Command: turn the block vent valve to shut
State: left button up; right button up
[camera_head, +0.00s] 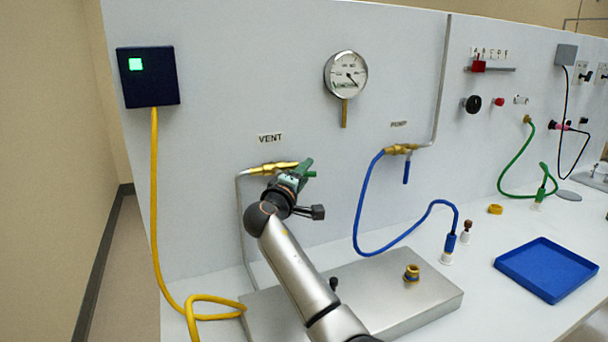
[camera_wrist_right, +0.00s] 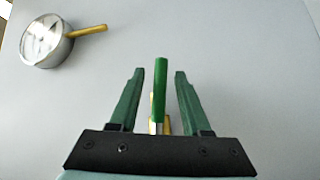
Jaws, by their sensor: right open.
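The vent valve (camera_head: 264,169) is a brass fitting on the grey wall panel, under the VENT label (camera_head: 270,138). A grey pipe drops from its left end. My right gripper (camera_head: 302,171) is at the valve's right end and partly hides its handle in the head view. In the right wrist view, the green handle (camera_wrist_right: 160,90) stands upright in the picture between the two green fingers of the right gripper (camera_wrist_right: 158,76). The gripper is open, with a visible gap on each side of the handle. My left gripper is in neither view.
A round gauge (camera_head: 346,74) hangs above on the panel. To the right is the pump valve (camera_head: 402,149) with a blue handle (camera_head: 406,172) and blue hose. A metal block (camera_head: 432,296) lies below on the bench. A yellow cable (camera_head: 155,210) runs at the left.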

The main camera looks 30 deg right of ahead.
grip_shut()
dwell(1.3)
